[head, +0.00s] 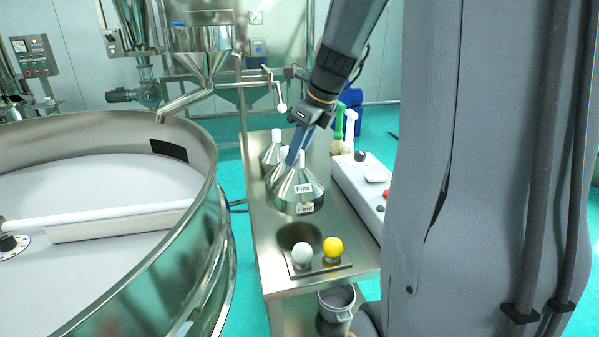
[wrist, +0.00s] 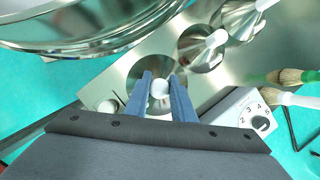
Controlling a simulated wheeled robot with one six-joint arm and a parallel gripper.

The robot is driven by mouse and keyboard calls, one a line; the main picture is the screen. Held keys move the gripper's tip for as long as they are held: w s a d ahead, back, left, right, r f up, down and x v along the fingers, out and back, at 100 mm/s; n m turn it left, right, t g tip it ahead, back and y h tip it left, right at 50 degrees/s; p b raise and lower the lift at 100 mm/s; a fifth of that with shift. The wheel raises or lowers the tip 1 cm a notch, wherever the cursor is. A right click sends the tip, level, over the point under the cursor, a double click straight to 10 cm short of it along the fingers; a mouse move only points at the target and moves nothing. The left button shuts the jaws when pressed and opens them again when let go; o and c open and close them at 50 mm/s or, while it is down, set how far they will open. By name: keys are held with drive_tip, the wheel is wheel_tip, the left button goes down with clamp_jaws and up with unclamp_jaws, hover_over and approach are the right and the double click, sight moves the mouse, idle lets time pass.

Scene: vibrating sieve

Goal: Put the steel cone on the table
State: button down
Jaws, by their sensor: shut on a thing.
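My gripper (head: 297,160) is shut on the white knob of a steel cone (head: 295,189) with "Fine" labels. In the wrist view my gripper (wrist: 160,88) has its two blue fingers on either side of the white knob (wrist: 160,89), with the cone (wrist: 138,72) below. The cone looks upright over the steel table (head: 267,265); I cannot tell whether its base touches the top. Two more cones show in the wrist view, one close by (wrist: 196,50) and one farther (wrist: 236,18). In the head view they are partly hidden behind the held cone.
A white ball (head: 301,254) and a yellow ball (head: 333,247) sit at the table's front, beside a dark round patch (head: 298,234). The big round sieve (head: 190,262) is close on the left. A white panel (head: 352,188) and brushes (head: 337,140) stand right. A bucket (head: 337,305) is below.

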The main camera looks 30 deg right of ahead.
sight(300, 167)
drive_tip(key=shift+f+p, duration=0.35)
drive_tip(key=shift+f, duration=3)
drive_tip(key=c, duration=1.5)
unclamp_jaws()
